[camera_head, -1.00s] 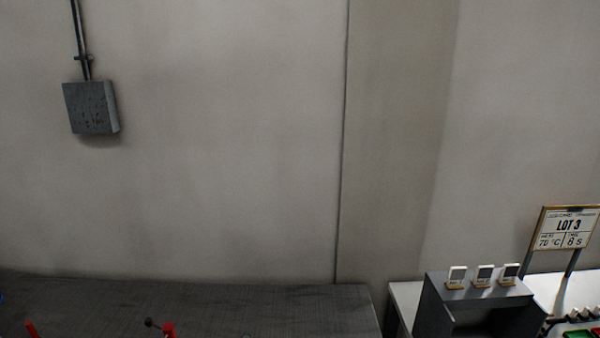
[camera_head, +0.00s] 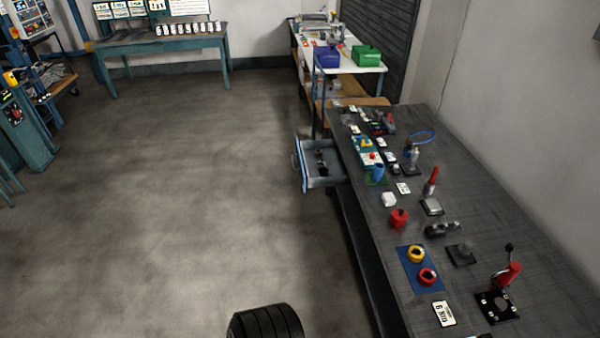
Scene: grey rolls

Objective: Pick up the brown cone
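I cannot make out a brown cone in the head view. A long dark workbench (camera_head: 515,215) runs along the right side and carries many small items. Neither of my grippers shows in this view.
On the bench are a blue mat (camera_head: 404,270) with a yellow ring (camera_head: 416,254) and a red ring (camera_head: 427,277), and a red-handled lever (camera_head: 508,275). An open drawer (camera_head: 300,165) juts left. Green (camera_head: 367,55) and blue (camera_head: 327,57) bins stand farther back.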

